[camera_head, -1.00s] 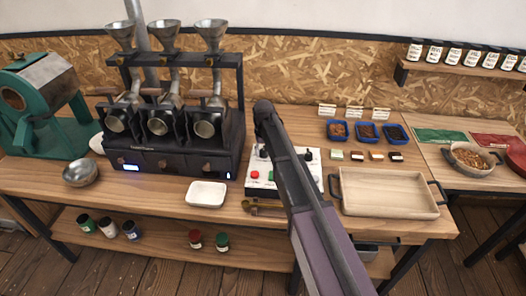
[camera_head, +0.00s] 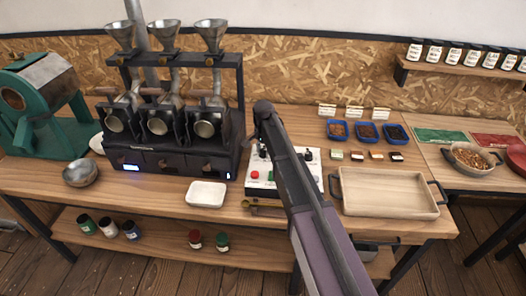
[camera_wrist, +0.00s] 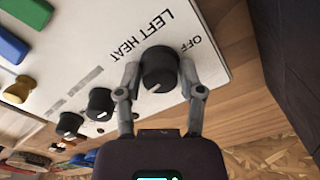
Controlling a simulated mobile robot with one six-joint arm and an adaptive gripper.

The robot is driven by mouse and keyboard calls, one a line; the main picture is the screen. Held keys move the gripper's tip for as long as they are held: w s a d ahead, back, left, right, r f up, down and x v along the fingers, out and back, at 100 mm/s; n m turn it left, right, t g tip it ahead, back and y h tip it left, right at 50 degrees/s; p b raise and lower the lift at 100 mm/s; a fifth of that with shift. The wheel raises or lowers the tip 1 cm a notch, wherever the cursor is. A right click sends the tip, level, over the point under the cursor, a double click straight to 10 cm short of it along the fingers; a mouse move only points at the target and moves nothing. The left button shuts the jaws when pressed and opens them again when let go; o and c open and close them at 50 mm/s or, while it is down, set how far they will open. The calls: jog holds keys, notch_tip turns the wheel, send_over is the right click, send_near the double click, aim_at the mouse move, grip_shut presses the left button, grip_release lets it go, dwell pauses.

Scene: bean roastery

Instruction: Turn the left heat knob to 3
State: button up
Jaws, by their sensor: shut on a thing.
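The left heat knob (camera_wrist: 159,70) is a black round knob on the white control panel (camera_wrist: 100,45), beside the printed words LEFT HEAT and OFF. My gripper (camera_wrist: 160,80) is shut on this knob, one finger on each side of it. A light pointer mark shows on the knob's face. In the head view the white panel (camera_head: 262,188) stands on the bench, and my arm covers its middle. The gripper and the left heat knob are hidden or hard to make out there.
Several other black knobs, such as one nearby (camera_wrist: 101,101), sit on the panel, with green and blue controls (camera_wrist: 28,12) at the upper left. A wooden tray (camera_head: 388,212) lies right of the panel. A white dish (camera_head: 206,194) and the roaster (camera_head: 175,165) are left.

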jog(key=shift+s+m, duration=0.15)
jog(key=shift+m, duration=0.95)
jog(key=o, duration=1.2)
jog(key=shift+n, duration=0.4)
